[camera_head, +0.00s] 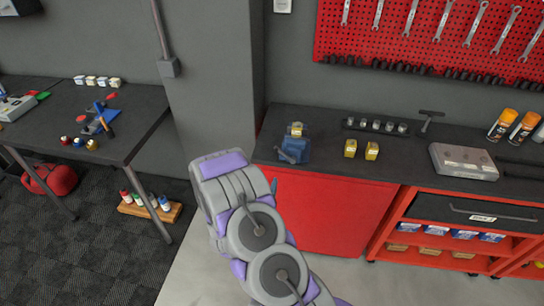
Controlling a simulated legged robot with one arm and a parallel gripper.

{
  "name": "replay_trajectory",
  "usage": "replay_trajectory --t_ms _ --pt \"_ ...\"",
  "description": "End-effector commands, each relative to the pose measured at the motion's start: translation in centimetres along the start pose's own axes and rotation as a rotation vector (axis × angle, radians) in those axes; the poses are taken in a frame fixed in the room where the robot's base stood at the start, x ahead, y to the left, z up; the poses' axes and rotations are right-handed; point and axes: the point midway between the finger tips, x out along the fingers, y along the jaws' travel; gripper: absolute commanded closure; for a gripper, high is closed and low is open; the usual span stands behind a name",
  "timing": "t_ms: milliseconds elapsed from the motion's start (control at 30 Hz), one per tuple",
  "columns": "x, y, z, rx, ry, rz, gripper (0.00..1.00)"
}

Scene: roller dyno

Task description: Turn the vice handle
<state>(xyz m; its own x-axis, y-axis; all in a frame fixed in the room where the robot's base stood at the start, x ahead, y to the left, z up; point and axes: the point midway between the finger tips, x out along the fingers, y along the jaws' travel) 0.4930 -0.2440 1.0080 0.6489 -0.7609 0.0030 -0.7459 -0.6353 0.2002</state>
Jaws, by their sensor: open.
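The blue vice (294,149) sits at the left front corner of the dark workbench top (330,170). A slim dark bar, which may be its handle (274,186), shows just below the bench edge in front of the red cabinet. My gripper (222,165), at the end of my grey and purple arm, is to the left of the vice and apart from it in the picture. It is open, with nothing seen in it. Its fingers are hard to make out from behind.
A grey pillar (207,100) rises behind my gripper. A dark table (120,140) with small items is at left.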

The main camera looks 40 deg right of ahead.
Motion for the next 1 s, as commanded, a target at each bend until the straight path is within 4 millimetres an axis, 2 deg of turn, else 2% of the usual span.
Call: replay_trajectory --t_ms 167,800,1000 --pt "2.0 0.1 0.4 0.0 0.003 0.003 0.48" --pt "13.5 0.0 -0.1 -0.001 0.003 0.002 0.48" --pt "15.4 0.0 -0.1 -0.003 0.002 0.001 0.48"
